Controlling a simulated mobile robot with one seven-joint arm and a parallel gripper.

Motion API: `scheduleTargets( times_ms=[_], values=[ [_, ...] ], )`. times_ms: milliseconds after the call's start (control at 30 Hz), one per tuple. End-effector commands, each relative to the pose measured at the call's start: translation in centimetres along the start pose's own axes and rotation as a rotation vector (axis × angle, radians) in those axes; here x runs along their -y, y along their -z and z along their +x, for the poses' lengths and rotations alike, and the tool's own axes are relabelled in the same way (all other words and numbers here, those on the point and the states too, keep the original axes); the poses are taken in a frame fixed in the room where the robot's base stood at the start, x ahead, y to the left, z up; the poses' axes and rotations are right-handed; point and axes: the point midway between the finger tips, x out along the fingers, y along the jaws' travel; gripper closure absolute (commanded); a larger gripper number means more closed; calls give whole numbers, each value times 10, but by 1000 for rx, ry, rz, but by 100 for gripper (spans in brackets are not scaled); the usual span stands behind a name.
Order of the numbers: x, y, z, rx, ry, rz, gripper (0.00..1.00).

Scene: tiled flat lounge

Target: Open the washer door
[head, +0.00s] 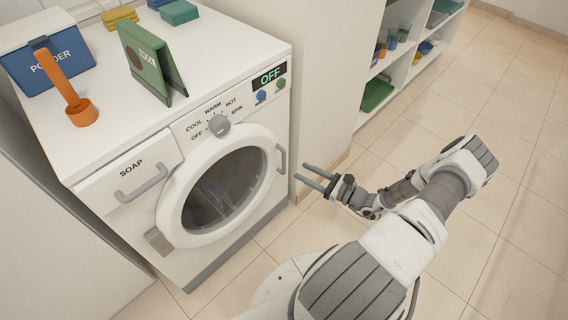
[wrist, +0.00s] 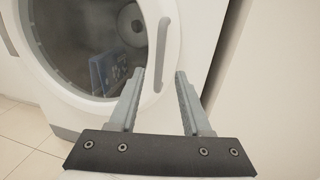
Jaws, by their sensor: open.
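The white washer (head: 230,50) stands at the left with its round door (head: 177,205) shut. The door has a dark glass window (head: 225,187) and a grey curved handle (head: 281,158) on its right side. Something bluish shows behind the glass. My gripper (head: 304,173) is open and empty, just right of the handle in the head view. In the wrist view, the handle (wrist: 161,55) stands upright just beyond my fingertips (wrist: 160,73), between the two fingers in the picture. I see no contact between fingers and handle.
A pale wall panel (head: 325,60) stands close right of the washer. Open tiled floor (head: 500,190) lies to the right.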

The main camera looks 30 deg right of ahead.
Motion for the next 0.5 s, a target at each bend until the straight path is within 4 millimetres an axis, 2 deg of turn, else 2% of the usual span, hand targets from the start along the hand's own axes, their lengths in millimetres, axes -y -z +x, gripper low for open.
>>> scheduleTargets(
  times_ms=[33,233,400,500],
  values=[
    [-1,2,13,3,-4,0,52],
    [-1,2,53,3,-4,-1,52],
    [-1,1,76,1,-3,0,52],
    [0,1,83,0,-1,0,52]
  ],
)
